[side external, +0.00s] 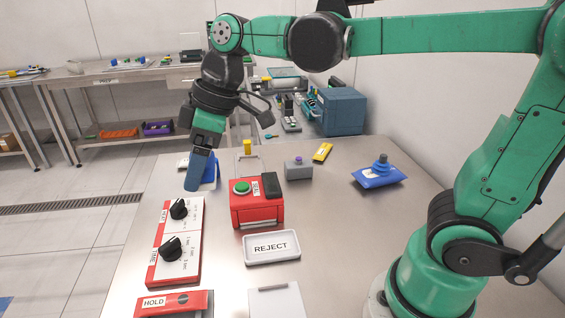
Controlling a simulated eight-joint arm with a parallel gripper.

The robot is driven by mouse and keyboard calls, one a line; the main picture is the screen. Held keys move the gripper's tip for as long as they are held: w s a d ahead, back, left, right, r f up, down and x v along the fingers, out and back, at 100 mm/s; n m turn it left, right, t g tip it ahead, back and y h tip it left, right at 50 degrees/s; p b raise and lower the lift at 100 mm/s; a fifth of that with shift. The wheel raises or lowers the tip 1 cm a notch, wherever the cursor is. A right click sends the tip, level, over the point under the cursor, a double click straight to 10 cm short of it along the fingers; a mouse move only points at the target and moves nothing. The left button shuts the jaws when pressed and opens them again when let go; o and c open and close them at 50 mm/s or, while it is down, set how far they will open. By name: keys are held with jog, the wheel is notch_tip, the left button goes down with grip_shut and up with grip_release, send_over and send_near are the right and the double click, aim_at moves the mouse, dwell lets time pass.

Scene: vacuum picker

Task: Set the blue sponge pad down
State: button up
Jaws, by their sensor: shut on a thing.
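My gripper (203,146) points down above the left back part of the steel table and is shut on a flat blue-grey slab. This slab looks like the blue sponge pad (196,173); it hangs upright, lower end down, left of the red SEAL box. I cannot tell whether its lower end touches anything. A brighter blue item (210,172) with a white part stands just behind it and is partly hidden.
The red SEAL box (256,211) with a green button, a red panel with two black knobs (177,245) and a REJECT tray (271,248) are nearby. A grey block (298,167), a yellow piece (322,152) and a blue pouch (379,178) lie further right. Steel is bare at right centre.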

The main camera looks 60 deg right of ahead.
jog(key=shift+r, duration=0.35)
jog(key=shift+w+d+r, duration=0.1)
jog(key=shift+w+r, duration=0.05)
jog(key=shift+w, duration=0.2)
jog(key=w+d+f+m+h, duration=0.1)
jog(key=w+d+f+m, duration=0.15)
jog(key=w, duration=0.65)
jog(key=m+t+h, duration=0.1)
jog(key=m+h, duration=0.1)
jog(key=m, duration=0.4)
send_over(187, 193)
notch_tip(187, 193, down, 9)
jog(key=shift+m, duration=0.25)
notch_tip(187, 193, down, 8)
jog(key=shift+f, duration=0.1)
jog(key=shift+f, duration=0.1)
jog(key=o, duration=1.3)
jog(key=shift+o, duration=0.2)
